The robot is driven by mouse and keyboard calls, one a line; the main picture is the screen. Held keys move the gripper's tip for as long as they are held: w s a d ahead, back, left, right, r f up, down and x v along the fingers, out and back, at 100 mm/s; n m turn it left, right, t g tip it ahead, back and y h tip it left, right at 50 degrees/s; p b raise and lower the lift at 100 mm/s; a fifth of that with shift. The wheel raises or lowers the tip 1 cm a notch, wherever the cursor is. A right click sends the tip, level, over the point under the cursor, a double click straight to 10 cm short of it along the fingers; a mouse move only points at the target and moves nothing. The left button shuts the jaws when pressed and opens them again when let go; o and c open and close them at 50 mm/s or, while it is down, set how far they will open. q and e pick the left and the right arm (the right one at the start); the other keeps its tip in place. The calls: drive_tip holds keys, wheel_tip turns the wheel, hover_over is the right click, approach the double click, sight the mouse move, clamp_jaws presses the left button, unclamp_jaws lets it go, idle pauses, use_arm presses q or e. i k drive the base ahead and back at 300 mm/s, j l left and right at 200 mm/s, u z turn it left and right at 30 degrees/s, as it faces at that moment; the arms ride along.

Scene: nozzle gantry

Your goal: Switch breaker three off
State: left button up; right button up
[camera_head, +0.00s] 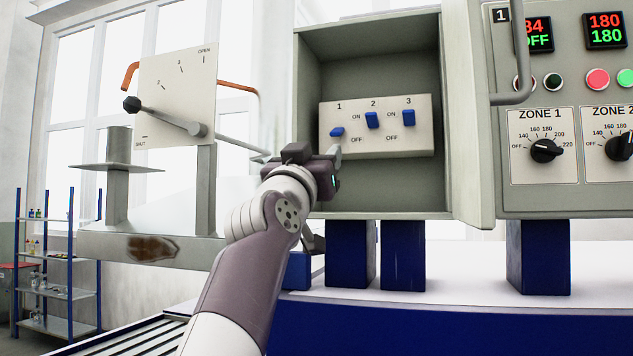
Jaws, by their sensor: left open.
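The blue lever of breaker three (408,118) is at the right of a pale switch panel (418,146) inside the open grey box. It stands upright, level with the ON label. The breaker two lever (372,121) stands much the same way. The breaker one lever (337,132) sits lower and looks flatter, seen at a different angle. My left gripper (334,158) is open, just below breaker one at the panel's lower left corner, left of and below breaker three. Whether a fingertip touches the panel is unclear. My right gripper is out of view.
The grey box (310,100) has side walls around the panel, and its door (465,110) stands open at the right. A control cabinet (545,205) with zone dials stands beyond it. A valve lever with a dial plate (175,75) is at the left.

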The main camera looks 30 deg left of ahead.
sight(409, 120)
drive_tip(key=k+l, duration=0.15)
drive_tip(key=k, duration=0.35)
drive_tip(key=k+l, duration=0.2)
drive_tip(key=k, duration=0.25)
